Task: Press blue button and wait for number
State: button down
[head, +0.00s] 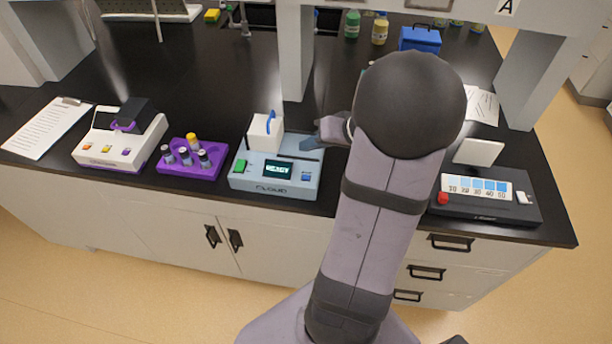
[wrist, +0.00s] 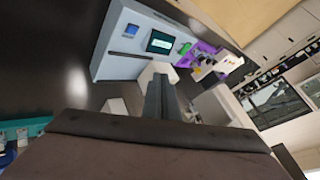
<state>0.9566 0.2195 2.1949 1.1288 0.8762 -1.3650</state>
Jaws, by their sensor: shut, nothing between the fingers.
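The light-blue device (head: 233,183) stands near the front edge of the bench, left of my arm. Its small dark screen (head: 278,170) shows text that looks like "READY". The blue button (head: 306,177) is at the right of its front panel and also shows in the wrist view (wrist: 131,30). A green button (head: 241,165) is at the panel's left. In the wrist view the shut fingers (wrist: 160,84) point towards a white block on the device.
A white block (head: 264,137) with a blue handle stands on the device. Left are a purple vial rack (head: 192,173) and a white instrument (head: 97,148). Right of my arm is a black device (head: 515,208) with a red button and number scale. A white post (head: 297,60) rises behind.

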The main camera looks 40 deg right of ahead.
jog(key=shift+f, duration=0.1)
notch_tip(320, 180, down, 7)
jog(key=b, duration=0.3)
jog(key=shift+b, duration=0.35)
jog(key=shift+f+b, duration=0.8)
jog(key=shift+b, duration=0.4)
jog(key=shift+f+b, duration=0.85)
jog(key=shift+b, duration=0.6)
dwell(1.7)
jog(key=shift+r, duration=0.2)
jog(key=shift+r+p, duration=0.3)
jog(key=shift+r, duration=0.35)
dwell(0.3)
jog(key=shift+r+p, duration=1.35)
jog(key=shift+r, duration=1.15)
